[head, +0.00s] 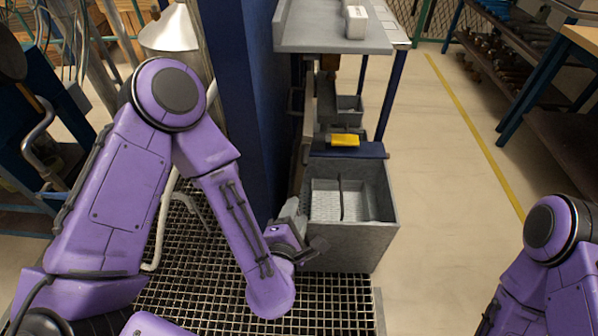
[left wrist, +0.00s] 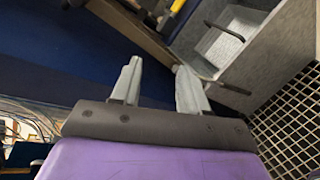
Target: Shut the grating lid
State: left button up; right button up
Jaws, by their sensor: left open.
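My left gripper (head: 302,229) is at the near left corner of an open grey bin (head: 345,246). In the left wrist view its two pale fingers (left wrist: 158,82) stand apart with nothing between them. The bin (left wrist: 285,45) shows beyond them there, with a dark rod across its opening. Inside the bin are a pale perforated panel (head: 325,200) and a dark upright bar. A metal grating (head: 215,270) lies flat below my left arm, beside the bin. I cannot tell which part is the grating lid. My right gripper is not in view.
A blue column (head: 237,90) stands just left of the bin. A blue ledge with a yellow block (head: 343,140) is behind it, below a grey worktop (head: 330,35). The floor (head: 445,170) to the right is clear, with a yellow line (head: 470,130).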

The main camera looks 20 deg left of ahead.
pick_arm(q)
notch_tip(320, 180, up, 4)
jog(key=w+d+n+t+y+b, duration=0.1)
jog(key=n+t+b, duration=0.1)
jog(key=n, duration=0.5)
jog(key=n+y, duration=0.2)
jog(key=n, duration=0.6)
send_near(306, 148)
jog(key=shift+t, duration=0.3)
jog(key=x, duration=0.2)
jog(key=f+x, duration=0.1)
jog(key=x, duration=0.5)
jog(key=shift+w+a+f+p, duration=0.2)
jog(key=shift+p, duration=0.2)
jog(key=shift+w, duration=0.35)
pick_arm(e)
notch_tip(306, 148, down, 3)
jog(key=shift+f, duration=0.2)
pick_arm(q)
jog(key=shift+f, duration=0.1)
grip_shut()
